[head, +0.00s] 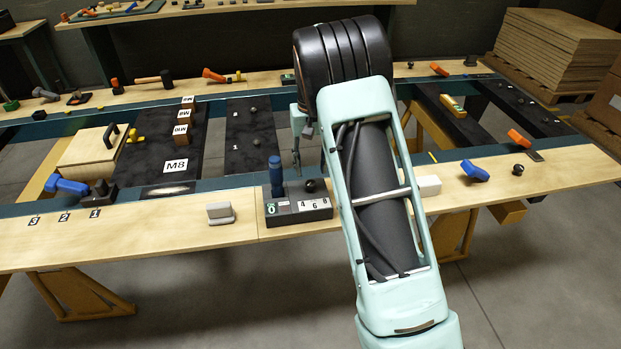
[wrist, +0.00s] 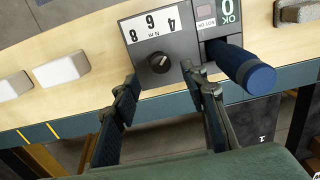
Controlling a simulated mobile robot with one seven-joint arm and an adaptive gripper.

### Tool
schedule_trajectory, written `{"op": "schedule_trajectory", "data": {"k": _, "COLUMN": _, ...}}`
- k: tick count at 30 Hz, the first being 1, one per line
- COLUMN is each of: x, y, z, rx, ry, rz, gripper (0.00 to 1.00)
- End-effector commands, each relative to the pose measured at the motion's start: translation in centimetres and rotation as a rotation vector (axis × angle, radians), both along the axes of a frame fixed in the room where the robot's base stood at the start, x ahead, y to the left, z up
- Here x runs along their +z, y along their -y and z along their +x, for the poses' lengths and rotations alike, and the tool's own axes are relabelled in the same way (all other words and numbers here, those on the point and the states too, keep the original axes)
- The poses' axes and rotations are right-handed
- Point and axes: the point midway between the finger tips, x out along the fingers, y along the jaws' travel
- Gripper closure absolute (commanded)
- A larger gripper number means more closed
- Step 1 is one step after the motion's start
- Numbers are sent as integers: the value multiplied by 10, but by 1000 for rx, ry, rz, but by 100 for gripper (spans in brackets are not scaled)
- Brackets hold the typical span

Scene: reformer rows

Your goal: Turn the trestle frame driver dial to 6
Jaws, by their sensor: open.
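The driver station is a dark box (head: 290,214) on the front plank. It carries a black round dial (head: 310,186), which also shows in the wrist view (wrist: 159,63), beside a white label strip (wrist: 150,22) reading 4, 6, 8 and N m. The dial's small pale mark seems to point toward the 4 side. The blue-handled driver (head: 275,172) stands upright in the same box, next to the dial; its handle is large in the wrist view (wrist: 245,70). My gripper (wrist: 160,83) is open and empty, its fingers apart, just short of the dial in the picture.
A green OK display (wrist: 229,12) is beside the driver. White blocks (wrist: 60,70) lie on the plank on the other side. A grey-white block (head: 220,212) sits left of the box in the head view. My arm hides part of the bench.

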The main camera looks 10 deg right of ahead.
Motion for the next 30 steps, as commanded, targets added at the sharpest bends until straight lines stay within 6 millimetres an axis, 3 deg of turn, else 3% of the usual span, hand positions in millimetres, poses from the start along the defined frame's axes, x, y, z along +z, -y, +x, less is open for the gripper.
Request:
{"op": "schedule_trajectory", "data": {"k": 3, "x": -23, "y": 0, "z": -1, "rx": -1, "ry": -4, "rz": 0, "gripper": 60}}
{"op": "schedule_trajectory", "data": {"k": 9, "x": -47, "y": 0, "z": 0, "rx": 1, "ry": -2, "rz": 0, "gripper": 60}}
{"op": "schedule_trajectory", "data": {"k": 21, "x": -54, "y": 0, "z": 0, "rx": 1, "ry": 1, "rz": 0, "gripper": 61}}
{"op": "schedule_trajectory", "data": {"k": 30, "x": -53, "y": 0, "z": 0, "rx": 0, "ry": 1, "rz": 0, "gripper": 94}}
